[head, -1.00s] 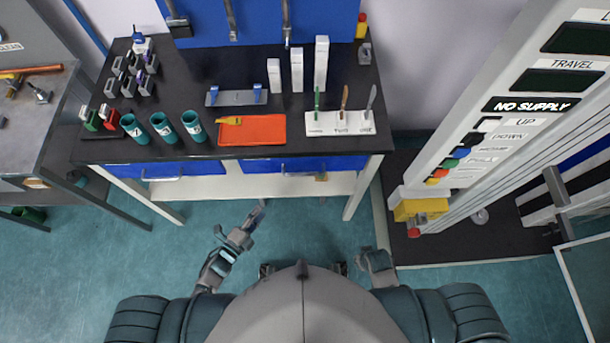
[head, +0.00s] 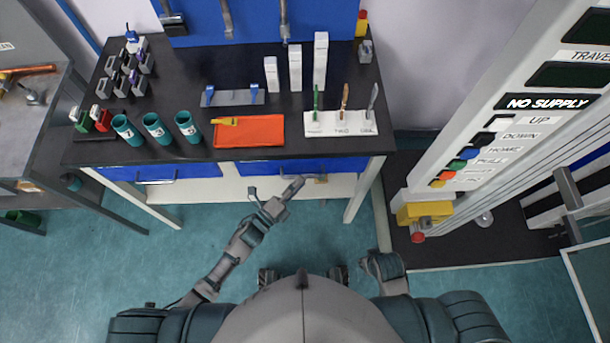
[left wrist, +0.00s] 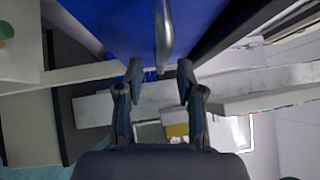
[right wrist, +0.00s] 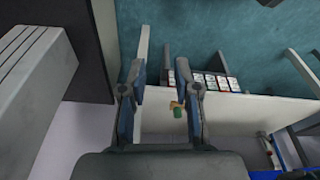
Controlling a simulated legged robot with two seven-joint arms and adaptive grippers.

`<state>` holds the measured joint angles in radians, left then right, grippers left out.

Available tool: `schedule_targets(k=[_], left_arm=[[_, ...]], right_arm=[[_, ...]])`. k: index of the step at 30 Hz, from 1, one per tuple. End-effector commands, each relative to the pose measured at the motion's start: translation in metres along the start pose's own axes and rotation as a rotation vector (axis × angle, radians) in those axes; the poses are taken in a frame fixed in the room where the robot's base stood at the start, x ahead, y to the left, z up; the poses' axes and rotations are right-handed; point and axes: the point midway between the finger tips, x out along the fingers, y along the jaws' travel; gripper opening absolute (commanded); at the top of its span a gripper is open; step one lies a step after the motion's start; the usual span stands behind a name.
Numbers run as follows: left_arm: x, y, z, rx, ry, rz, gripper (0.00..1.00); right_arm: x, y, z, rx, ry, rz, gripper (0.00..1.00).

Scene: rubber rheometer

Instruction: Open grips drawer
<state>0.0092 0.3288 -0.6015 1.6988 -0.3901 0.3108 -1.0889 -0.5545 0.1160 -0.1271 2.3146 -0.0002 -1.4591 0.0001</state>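Two blue drawers sit under the black bench top, a left drawer (head: 190,171) and a right drawer (head: 262,168). Both look shut; no label can be read on them. My left gripper (head: 294,188) is in front of the right drawer, close to its handle. In the left wrist view the blue drawer front (left wrist: 115,28) is ahead, and the metal handle (left wrist: 163,38) points down between the open fingertips (left wrist: 160,68). No grip on it shows. My right gripper (head: 382,266) is low, away from the bench; its fingers (right wrist: 165,75) are open and empty.
The bench top (head: 215,70) carries an orange tray (head: 255,133), several teal cups (head: 156,128) and a white holder (head: 340,124) with upright tools. A tall machine (head: 470,150) stands at the right. The floor before the bench is clear.

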Motion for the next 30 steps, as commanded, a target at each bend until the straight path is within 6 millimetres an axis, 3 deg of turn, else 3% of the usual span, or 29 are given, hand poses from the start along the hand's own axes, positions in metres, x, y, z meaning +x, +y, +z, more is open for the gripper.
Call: schedule_targets(k=[6,17,22,30], left_arm=[[0.029,0.000,0.000,0.001,0.000,-0.001,0.37],[0.035,0.000,0.000,0.000,0.001,0.000,0.37],[0.035,0.000,0.000,0.000,0.000,0.001,0.00],[0.034,0.001,0.000,0.000,0.000,0.003,0.00]], right_arm=[[-0.003,0.000,0.000,0.001,0.001,0.001,0.31],[-0.009,0.000,-0.002,0.001,0.006,0.000,0.31],[-0.007,0.000,-0.001,0.001,0.004,0.000,0.31],[-0.006,0.000,0.001,0.001,0.000,0.000,0.31]])
